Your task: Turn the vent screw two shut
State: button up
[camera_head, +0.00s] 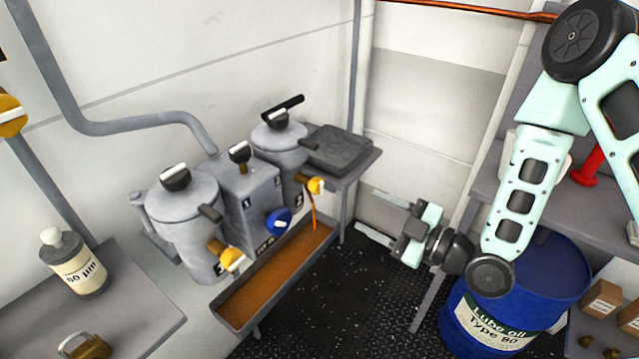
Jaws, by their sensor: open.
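The right grey filter canister (278,140) stands behind the middle block and carries a number only partly visible. On its lid is a black knob (279,118) with a pale mark, beside a long black bar (285,106). A small dark peg (309,166) sticks out at its side. No label marks vent screw two, so I cannot tell which of these it is or how far it is turned. My gripper (368,212) is open and empty, pointing left, to the right of the canister and apart from it.
The left canister (184,208) and numbered block (246,196) with a blue knob (278,221) stand beside it. A thin orange line runs from the right yellow valve (316,186) into the brown-floored trough (225,318). A blue drum (520,292) stands right; dark deck (345,310) is clear.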

aim_at(322, 189)
jog(key=p+x, duration=0.3)
jog(key=x, duration=1.1)
jog(key=shift+a, duration=0.1)
jog(key=c, duration=1)
